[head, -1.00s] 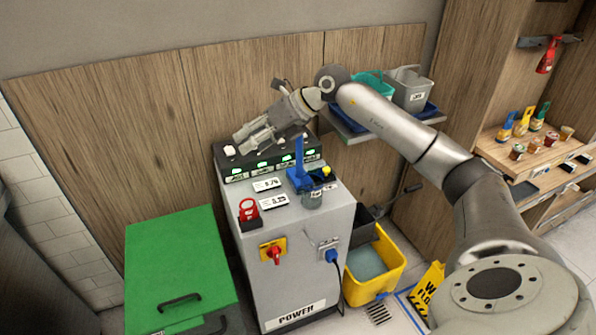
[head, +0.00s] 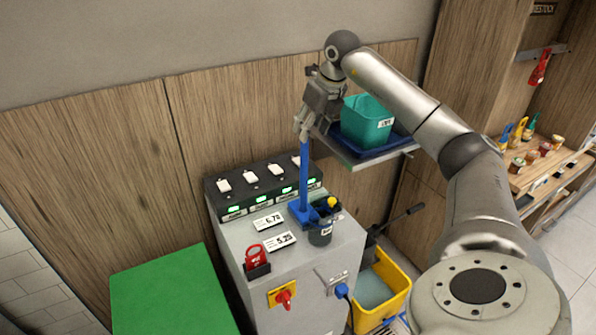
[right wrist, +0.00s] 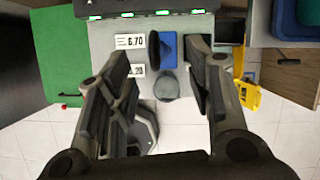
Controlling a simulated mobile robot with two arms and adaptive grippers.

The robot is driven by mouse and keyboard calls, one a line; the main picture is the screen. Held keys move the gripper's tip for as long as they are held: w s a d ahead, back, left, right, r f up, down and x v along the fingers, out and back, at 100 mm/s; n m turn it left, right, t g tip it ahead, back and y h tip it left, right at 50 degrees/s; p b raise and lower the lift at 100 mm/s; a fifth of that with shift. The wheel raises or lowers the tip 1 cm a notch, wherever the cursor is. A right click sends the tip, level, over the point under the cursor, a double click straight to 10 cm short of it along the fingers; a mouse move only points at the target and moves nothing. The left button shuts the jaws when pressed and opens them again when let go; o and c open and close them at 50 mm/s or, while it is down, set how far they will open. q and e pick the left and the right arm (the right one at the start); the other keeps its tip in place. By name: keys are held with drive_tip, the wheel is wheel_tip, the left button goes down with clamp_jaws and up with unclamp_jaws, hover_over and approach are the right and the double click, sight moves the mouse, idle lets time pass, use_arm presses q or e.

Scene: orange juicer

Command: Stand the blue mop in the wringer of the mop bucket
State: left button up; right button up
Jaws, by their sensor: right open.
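The blue mop (head: 304,172) stands upright on the grey cabinet, its lower end at a blue holder. My right gripper (head: 302,128) points down at the top of its handle, with open fingers. In the right wrist view, the open fingers (right wrist: 160,60) frame the blue holder (right wrist: 168,50) and a dark oval, perhaps the handle's end. Contact with the handle cannot be told. The yellow mop bucket (head: 397,297) stands on the floor right of the cabinet, partly hidden by it. A dark wringer lever (head: 402,215) rises behind it. My left gripper is out of view.
The grey cabinet (head: 225,245) carries price signs, a red tag and a grey cup (head: 320,236). A shelf with a teal bucket (head: 366,122) is behind my right arm. A green box (head: 170,290) is at left. Stocked shelves (head: 550,165) are at right.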

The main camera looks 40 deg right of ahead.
sight(304, 147)
drive_tip(key=p+x, duration=0.1)
drive_tip(key=x, duration=0.1)
drive_tip(key=p+x, duration=0.1)
drive_tip(key=x, duration=0.2)
drive_tip(key=p+x, duration=0.1)
drive_tip(key=x, duration=0.2)
drive_tip(key=shift+s+a+f, duration=0.15)
drive_tip(key=shift+s+f, duration=0.05)
drive_tip(key=shift+f, duration=0.05)
drive_tip(key=shift+w+f, duration=0.1)
drive_tip(key=c, duration=0.8)
drive_tip(key=shift+c, duration=1.2)
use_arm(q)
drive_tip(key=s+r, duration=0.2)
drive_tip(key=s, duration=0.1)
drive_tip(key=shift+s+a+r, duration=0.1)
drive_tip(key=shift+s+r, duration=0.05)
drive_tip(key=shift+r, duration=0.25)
use_arm(e)
clamp_jaws()
